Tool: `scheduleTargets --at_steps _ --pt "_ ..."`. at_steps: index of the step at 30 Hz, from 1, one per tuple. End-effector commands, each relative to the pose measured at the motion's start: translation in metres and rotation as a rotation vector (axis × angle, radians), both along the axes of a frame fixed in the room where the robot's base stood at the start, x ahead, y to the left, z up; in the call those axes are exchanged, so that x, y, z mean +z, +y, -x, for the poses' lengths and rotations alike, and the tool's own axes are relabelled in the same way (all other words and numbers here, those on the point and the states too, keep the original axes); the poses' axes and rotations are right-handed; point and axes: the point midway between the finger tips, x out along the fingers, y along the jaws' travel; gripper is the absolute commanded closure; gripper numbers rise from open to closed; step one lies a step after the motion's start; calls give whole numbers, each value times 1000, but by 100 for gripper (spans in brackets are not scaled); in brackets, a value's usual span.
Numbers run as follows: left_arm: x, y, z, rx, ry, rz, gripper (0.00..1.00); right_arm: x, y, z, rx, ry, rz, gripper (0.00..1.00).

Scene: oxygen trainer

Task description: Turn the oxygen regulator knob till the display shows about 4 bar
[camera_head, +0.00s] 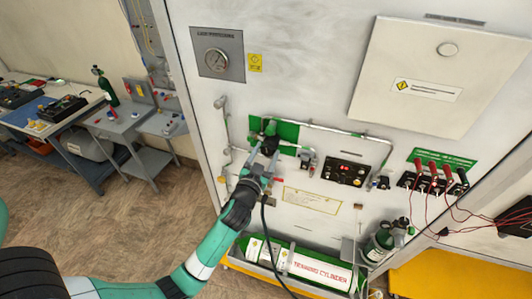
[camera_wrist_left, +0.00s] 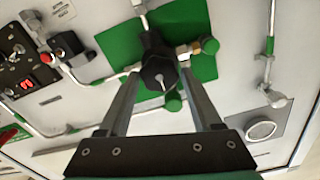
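The black regulator knob (camera_head: 270,128) sits on a green panel (camera_head: 288,133) on the pale wall board. In the left wrist view the knob (camera_wrist_left: 158,70) is between the fingertips of my left gripper (camera_wrist_left: 160,78). In the head view my left gripper (camera_head: 265,148) reaches up to the knob from below. Its fingers are spread, one on each side of the knob; whether they touch it is hard to tell. My right gripper is out of view.
Pipes and valves surround the green panel. A round gauge (camera_head: 216,61) is at upper left. Red leads (camera_head: 434,177) hang at right. A training cylinder (camera_head: 308,268) lies in a tray below. A dark hose (camera_head: 268,238) hangs below my gripper.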

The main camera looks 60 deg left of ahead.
Motion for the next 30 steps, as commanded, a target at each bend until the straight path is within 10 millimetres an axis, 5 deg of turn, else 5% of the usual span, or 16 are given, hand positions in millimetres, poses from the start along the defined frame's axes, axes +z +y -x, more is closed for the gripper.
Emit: scheduleTargets --at_steps 1,10,30 --pt "0 0 0 0 0 0 45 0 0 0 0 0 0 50" --pt "0 0 0 0 0 0 99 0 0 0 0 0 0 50" --pt "1 -1 -1 -1 176 -172 100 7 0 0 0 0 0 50"
